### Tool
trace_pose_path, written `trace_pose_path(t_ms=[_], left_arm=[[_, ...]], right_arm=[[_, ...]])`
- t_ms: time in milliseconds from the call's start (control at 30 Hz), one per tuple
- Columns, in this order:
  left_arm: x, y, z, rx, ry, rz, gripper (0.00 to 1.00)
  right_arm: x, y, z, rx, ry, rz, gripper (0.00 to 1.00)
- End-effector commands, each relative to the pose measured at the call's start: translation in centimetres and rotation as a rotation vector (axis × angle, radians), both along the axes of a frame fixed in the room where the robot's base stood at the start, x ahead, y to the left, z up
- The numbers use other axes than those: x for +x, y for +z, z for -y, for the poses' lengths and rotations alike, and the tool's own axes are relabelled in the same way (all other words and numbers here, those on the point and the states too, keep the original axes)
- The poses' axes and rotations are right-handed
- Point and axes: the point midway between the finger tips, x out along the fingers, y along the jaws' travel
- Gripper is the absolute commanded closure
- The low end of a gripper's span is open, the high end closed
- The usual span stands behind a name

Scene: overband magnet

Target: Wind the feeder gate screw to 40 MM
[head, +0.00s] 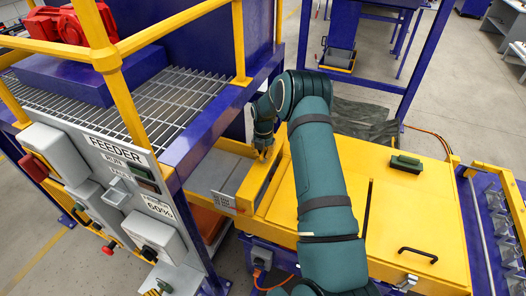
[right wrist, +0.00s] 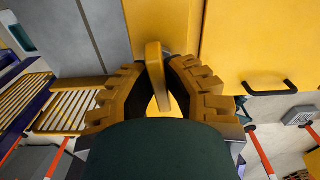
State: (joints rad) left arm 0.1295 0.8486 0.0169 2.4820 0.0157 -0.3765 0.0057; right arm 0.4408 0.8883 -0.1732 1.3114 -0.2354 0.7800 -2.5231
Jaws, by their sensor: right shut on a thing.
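My right gripper (head: 263,148) reaches down at the yellow feeder gate frame beside the feeder. In the right wrist view its two ridged fingers (right wrist: 158,82) are shut on a flat yellow handle piece (right wrist: 154,62), which stands upright between them. I take this piece to be part of the gate screw's handle; the screw itself is hidden behind my arm and fingers. My left gripper is not in view.
A control panel labelled FEEDER (head: 118,147), with a 60% display (head: 157,207), stands at the left. Yellow guard rails (head: 120,85) and a grating (head: 165,100) are above it. A yellow cover (head: 415,205) with a black handle (head: 418,255) lies to the right of my arm.

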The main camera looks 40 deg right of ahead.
Motion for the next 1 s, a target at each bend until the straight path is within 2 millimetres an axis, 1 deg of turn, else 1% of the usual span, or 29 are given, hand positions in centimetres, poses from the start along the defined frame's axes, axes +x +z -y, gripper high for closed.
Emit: trace_pose_path(t_ms=[300,367,500,633,733,1000], left_arm=[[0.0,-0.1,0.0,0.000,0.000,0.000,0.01],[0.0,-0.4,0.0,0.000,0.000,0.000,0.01],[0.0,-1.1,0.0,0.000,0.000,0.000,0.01],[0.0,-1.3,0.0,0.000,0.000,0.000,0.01],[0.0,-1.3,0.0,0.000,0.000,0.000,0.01],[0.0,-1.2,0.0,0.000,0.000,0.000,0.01]], right_arm=[[0.0,-0.1,0.0,0.001,0.014,-0.001,1.00],[0.0,-0.2,0.0,0.001,0.056,-0.001,1.00],[0.0,-0.2,0.0,0.002,0.242,0.001,1.00],[0.0,-0.1,0.0,0.000,0.385,0.001,1.00],[0.0,0.0,0.0,0.000,0.422,0.000,1.00],[0.0,0.0,0.0,0.000,0.433,0.000,1.00]])
